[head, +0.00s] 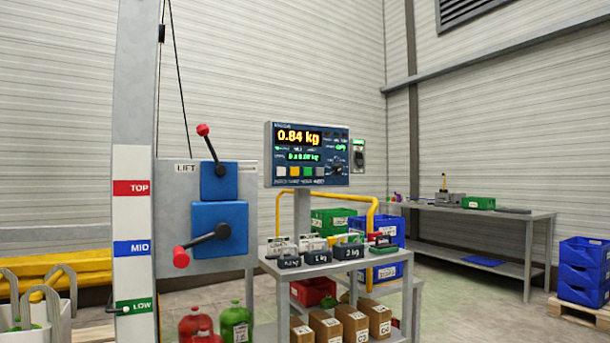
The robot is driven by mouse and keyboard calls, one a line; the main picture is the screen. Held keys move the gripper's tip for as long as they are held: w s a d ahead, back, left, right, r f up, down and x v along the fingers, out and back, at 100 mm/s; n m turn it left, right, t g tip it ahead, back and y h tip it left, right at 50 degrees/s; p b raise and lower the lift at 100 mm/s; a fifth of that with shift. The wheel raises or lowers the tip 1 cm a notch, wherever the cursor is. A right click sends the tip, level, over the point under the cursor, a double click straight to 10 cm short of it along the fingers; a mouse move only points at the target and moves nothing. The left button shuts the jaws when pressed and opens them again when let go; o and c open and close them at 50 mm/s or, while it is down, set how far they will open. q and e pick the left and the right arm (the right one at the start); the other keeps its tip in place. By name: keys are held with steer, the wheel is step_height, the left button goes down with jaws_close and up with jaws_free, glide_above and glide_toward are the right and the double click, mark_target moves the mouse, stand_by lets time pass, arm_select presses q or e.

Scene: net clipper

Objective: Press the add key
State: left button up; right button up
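A dark blue weighing panel (262,154) stands on a grey post near the middle of the head view. Its upper display (298,137) reads 0.84 kg in orange. A smaller green display (304,156) sits below it, its text too small to read surely. A row of small keys runs along the panel's lower part: a white key (281,171), a yellow key (294,171), a green key (307,171) and a grey one (320,171). Their labels are too small to read, so I cannot tell which is the add key. Neither of my grippers is in view.
A grey cart (330,268) bearing dark weights stands below the panel, before a yellow rail (280,215). Left are a blue lift box (220,215) with red-knobbed levers and a post marked TOP, MID, LOW. A workbench (505,213) and blue crates (583,270) stand right.

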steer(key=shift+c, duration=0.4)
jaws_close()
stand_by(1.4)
